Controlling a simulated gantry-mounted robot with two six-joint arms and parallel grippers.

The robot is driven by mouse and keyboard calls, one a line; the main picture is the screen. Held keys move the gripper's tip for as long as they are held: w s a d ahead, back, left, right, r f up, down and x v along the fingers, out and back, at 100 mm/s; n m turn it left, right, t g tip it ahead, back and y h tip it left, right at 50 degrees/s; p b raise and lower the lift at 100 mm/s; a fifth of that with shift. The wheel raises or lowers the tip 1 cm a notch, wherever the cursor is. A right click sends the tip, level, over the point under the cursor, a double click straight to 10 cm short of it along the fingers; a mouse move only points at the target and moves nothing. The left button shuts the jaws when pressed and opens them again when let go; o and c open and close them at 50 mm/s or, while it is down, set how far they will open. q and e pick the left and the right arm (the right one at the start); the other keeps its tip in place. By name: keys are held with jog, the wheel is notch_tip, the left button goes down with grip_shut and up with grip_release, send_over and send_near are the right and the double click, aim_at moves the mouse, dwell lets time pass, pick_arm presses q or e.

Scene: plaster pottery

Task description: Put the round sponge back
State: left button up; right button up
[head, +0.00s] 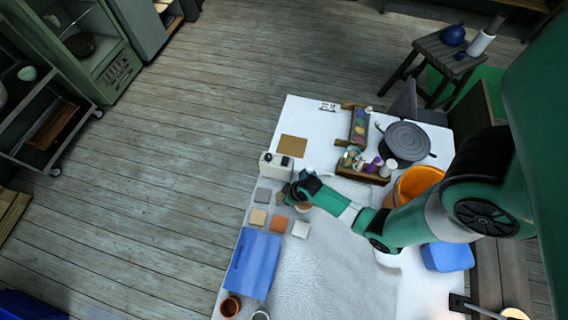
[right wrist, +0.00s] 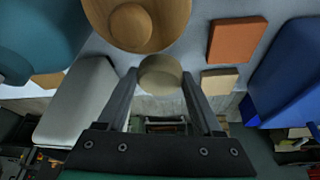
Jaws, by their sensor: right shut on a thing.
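The round sponge (right wrist: 160,76), a pale beige disc, is between the fingertips of my right gripper (right wrist: 160,84) in the right wrist view. The gripper is shut on it. A round wooden dish (right wrist: 174,24) with a smaller round raised or sunken middle lies just beyond the sponge in that view; I cannot tell whether they touch. In the head view my right gripper (head: 299,192) is over the left part of the white table, and the sponge cannot be made out there. The dish (head: 304,207) shows only partly beside the gripper. My left gripper is not in view.
An orange tile (head: 279,223), a beige tile (head: 258,217) and a white tile (head: 300,229) lie near the gripper. A white box (head: 268,164) stands behind it. A blue tray (head: 252,266) lies in front. A wooden holder with jars (head: 362,174) stands to the right.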

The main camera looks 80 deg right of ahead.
notch_tip(320, 180, down, 3)
jog(key=shift+w+f+b, duration=0.1)
jog(key=shift+b, duration=0.4)
jog(key=shift+f, duration=0.1)
jog(key=o, duration=1.3)
